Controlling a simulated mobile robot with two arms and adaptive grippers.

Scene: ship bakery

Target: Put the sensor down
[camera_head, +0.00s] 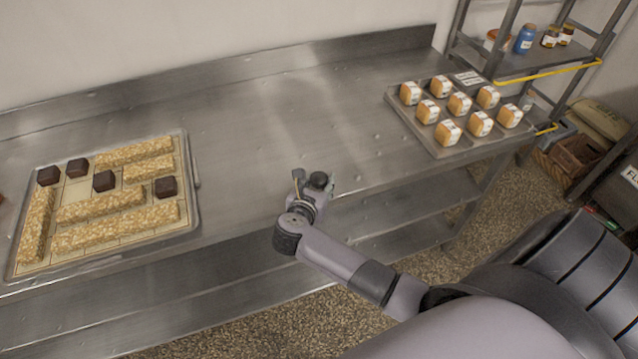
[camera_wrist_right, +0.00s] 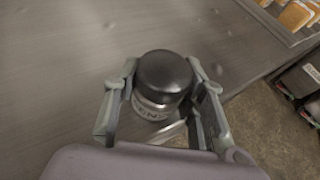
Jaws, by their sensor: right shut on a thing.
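The sensor (camera_wrist_right: 165,80) is a small cylinder with a dark domed top and a pale, lettered band below. In the head view its dark top (camera_head: 319,180) shows by the front edge of the steel table (camera_head: 270,130). My right gripper (camera_head: 308,187) is shut on it. In the right wrist view the fingers of my right gripper (camera_wrist_right: 163,98) stand on either side of the sensor. The sensor's underside is hidden, so I cannot tell whether it touches the table. My left gripper is not in view.
A tray (camera_head: 192,165) with oat-coloured bars and dark cubes lies at the left. Another tray (camera_head: 408,122) with several wrapped loaves lies at the right. The table between them is clear. A shelf rack (camera_head: 545,68) with jars stands at the back right.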

